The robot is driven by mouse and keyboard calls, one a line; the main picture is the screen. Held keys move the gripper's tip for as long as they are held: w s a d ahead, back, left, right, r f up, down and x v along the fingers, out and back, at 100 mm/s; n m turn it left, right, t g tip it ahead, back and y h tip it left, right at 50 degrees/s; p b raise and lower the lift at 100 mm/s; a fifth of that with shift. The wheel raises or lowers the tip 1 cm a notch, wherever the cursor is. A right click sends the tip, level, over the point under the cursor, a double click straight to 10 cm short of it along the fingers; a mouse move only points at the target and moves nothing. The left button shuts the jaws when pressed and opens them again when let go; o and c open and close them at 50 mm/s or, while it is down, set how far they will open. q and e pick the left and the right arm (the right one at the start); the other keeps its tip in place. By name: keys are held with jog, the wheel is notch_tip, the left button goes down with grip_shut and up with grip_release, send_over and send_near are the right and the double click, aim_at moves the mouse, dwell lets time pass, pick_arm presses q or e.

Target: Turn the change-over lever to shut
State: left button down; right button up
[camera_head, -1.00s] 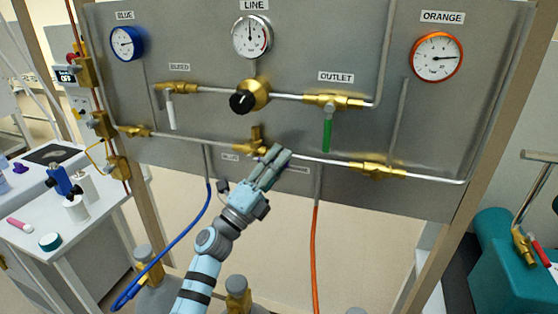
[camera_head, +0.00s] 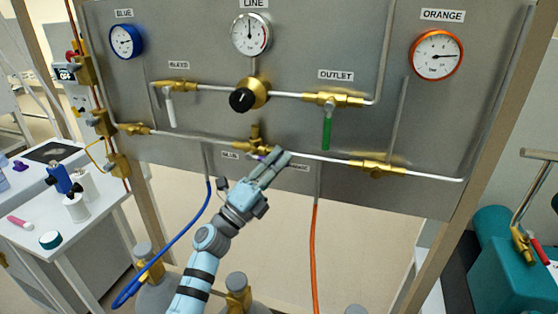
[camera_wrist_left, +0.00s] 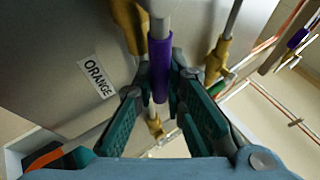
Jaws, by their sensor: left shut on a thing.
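The change-over valve (camera_head: 256,140) is the brass fitting at the lower middle of the panel in the head view. Its lever has a purple sleeve (camera_wrist_left: 161,66), which stands between my finger pads in the left wrist view. In the head view my fingers hide most of the lever. My left gripper (camera_head: 274,158) is shut on the lever, just below the valve and right of it. An ORANGE label (camera_wrist_left: 97,76) is on the panel beside the lever. My right gripper is not in view.
Above are the regulator knob (camera_head: 241,99), the green outlet handle (camera_head: 327,133) and the white bleed handle (camera_head: 171,111). A blue hose (camera_head: 195,222) and an orange hose (camera_head: 314,250) hang on either side of my left gripper. Gas bottles (camera_head: 145,250) stand below.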

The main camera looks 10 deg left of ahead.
pick_arm(q)
jog(key=a+f+m+g+y+p, duration=0.4)
jog(key=m+g+p, duration=0.5)
jog(key=m, duration=0.6)
jog(key=shift+w+a+f+m+g+p, duration=0.35)
jog(key=shift+a+f+p, duration=0.4)
jog(key=shift+a+f, duration=0.6)
jog(key=shift+s+a, duration=0.1)
jog(key=c, duration=1.6)
grip_release()
jog(key=shift+c, duration=0.2)
